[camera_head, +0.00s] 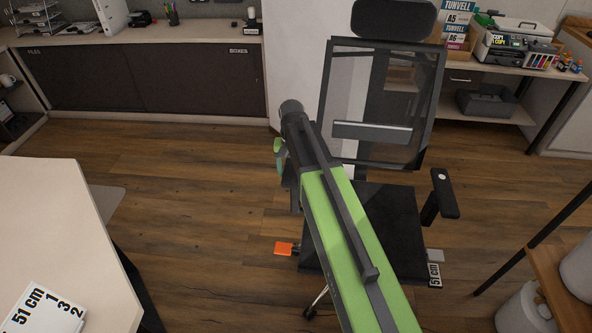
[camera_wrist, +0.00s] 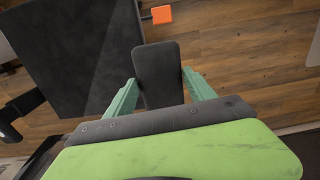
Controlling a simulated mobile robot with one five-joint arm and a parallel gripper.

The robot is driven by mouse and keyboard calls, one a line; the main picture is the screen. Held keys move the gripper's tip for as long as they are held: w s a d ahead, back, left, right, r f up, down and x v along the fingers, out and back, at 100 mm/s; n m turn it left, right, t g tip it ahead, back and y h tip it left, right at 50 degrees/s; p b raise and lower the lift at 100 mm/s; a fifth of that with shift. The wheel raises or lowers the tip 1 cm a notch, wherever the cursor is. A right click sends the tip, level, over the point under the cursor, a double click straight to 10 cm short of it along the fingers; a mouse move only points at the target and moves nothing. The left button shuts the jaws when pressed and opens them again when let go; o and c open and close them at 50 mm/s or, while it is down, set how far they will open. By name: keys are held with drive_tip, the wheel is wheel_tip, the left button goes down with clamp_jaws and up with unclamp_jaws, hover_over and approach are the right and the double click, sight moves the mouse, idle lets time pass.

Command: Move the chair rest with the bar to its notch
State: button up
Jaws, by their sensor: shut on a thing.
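A black office chair has a framed see-through back (camera_head: 345,85), a grey cross bar (camera_head: 372,132), a headrest (camera_head: 393,18) and a dark seat (camera_head: 390,215). Its right armrest (camera_head: 445,193) stands free. My gripper (camera_head: 281,158), with pale green fingers, is at the chair's left side. In the wrist view my gripper (camera_wrist: 160,76) is shut on a dark armrest pad (camera_wrist: 157,65), a finger on each side. The seat (camera_wrist: 80,55) lies beyond and to the left. An orange tab (camera_head: 284,248) sticks out at the seat's left. My arm hides part of the chair. I cannot make out a notch.
A pale table (camera_head: 45,215) with a "51 cm" card (camera_head: 45,308) stands at left. Cabinets (camera_head: 140,75) and a printer bench (camera_head: 500,102) line the back. Wood floor (camera_head: 190,190) is clear left of the chair.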

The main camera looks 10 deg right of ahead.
drive_tip(key=shift+d, duration=0.1)
clamp_jaws()
wheel_tip(320, 180, down, 8)
drive_tip(key=b, duration=0.8)
drive_tip(key=shift+s, duration=0.15)
drive_tip(key=o, duration=1.7)
unclamp_jaws()
drive_tip(key=shift+w+f, duration=0.2)
drive_tip(key=shift+f, duration=0.05)
drive_tip(key=shift+o, duration=0.2)
drive_tip(key=shift+r, duration=0.1)
